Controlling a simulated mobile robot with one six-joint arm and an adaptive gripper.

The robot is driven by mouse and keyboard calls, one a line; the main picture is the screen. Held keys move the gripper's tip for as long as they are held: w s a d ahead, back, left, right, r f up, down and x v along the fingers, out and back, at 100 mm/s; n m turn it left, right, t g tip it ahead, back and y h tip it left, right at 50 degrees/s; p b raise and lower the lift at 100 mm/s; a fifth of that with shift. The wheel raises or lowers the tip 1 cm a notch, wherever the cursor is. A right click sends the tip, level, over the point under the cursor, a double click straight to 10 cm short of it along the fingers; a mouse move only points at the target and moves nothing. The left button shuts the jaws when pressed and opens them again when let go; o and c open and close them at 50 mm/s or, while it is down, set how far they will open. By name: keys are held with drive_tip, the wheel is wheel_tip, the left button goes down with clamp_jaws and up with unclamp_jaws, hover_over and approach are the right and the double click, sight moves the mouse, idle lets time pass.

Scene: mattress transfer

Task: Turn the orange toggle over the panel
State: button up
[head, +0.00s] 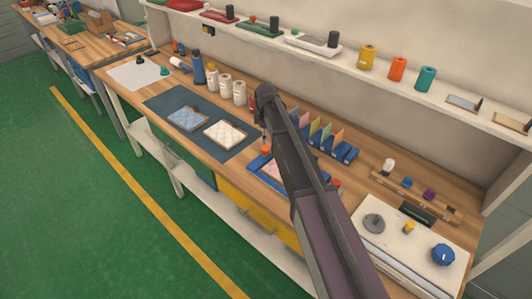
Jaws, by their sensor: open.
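A white panel (385,258) lies on the bench at the lower right. On it stand a small yellow-orange toggle (409,227), a grey round knob (374,223) and a blue knob (443,254). The toggle is small, so its exact angle cannot be told. My arm crosses the middle of the view, and my gripper (265,128) hangs at its far end over the bench, left of the panel and well apart from it. My gripper is open, with its fingers small and partly hidden by the arm; no held object shows.
A blue tray (257,163) and coloured cards in blue holders (326,140) lie near my arm. A wooden rack (398,184) with small pegs stands behind the panel. A dark mat (164,101) with two square pads lies left. A shelf (295,44) runs above the bench.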

sight(266, 148)
drive_tip(key=shift+f+b, duration=3.2)
drive_tip(key=shift+f, duration=0.35)
clamp_jaws()
